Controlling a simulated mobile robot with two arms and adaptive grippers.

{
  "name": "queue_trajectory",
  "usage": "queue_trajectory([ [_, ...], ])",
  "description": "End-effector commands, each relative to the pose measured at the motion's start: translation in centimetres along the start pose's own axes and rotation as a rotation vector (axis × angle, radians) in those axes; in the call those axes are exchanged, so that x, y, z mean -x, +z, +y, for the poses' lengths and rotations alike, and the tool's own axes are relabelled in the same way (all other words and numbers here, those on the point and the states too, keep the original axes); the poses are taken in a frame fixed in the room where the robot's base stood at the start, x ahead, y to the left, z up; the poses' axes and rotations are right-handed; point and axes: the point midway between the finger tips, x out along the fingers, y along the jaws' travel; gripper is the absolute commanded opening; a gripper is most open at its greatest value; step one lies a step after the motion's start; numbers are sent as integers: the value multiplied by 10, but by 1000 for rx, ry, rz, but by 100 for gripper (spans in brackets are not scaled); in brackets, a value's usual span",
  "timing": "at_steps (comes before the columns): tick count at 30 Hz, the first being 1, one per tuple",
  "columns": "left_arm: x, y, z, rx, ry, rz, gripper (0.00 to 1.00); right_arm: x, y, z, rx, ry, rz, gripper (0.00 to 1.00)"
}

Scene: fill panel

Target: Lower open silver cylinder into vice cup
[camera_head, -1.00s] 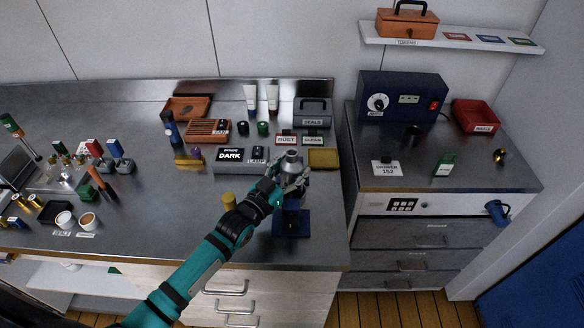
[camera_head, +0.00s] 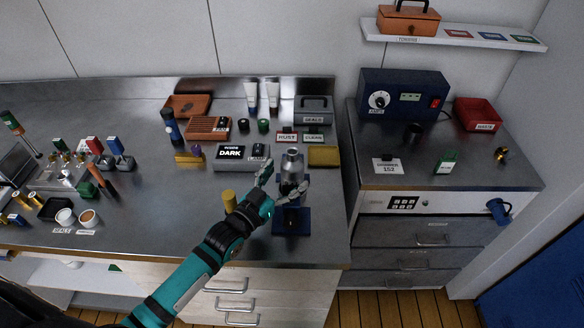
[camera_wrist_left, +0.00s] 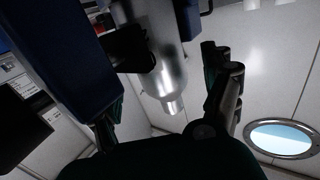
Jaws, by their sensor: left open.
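The silver cylinder (camera_head: 291,168) stands upright over the blue vice (camera_head: 291,221) near the front right of the bench, its narrow neck up. Its lower part sits at the dark vice cup, which the gripper partly covers, so I cannot tell how deep it is. My left gripper (camera_head: 281,183) is open, its fingers spread on either side of the cylinder and apart from it. In the left wrist view the cylinder (camera_wrist_left: 163,65) shows between the spread fingers, beside a dark blue block at the left. My right gripper is not in view.
A yellow cylinder (camera_head: 229,202) stands just left of the vice. A separate cabinet with a blue power unit (camera_head: 402,94) stands right.

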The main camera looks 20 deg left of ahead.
Motion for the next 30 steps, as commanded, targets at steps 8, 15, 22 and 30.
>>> queue_trajectory([
  [8, 34, -5, -1, -2, 0, 11, 83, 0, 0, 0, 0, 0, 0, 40],
  [15, 37, -7, -1, -2, 0, 15, 83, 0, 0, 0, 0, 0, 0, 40],
  [22, 37, -7, -1, -1, 0, 16, 83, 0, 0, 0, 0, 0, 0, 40],
  [30, 37, -7, -1, -1, 0, 15, 83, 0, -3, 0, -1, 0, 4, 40],
])
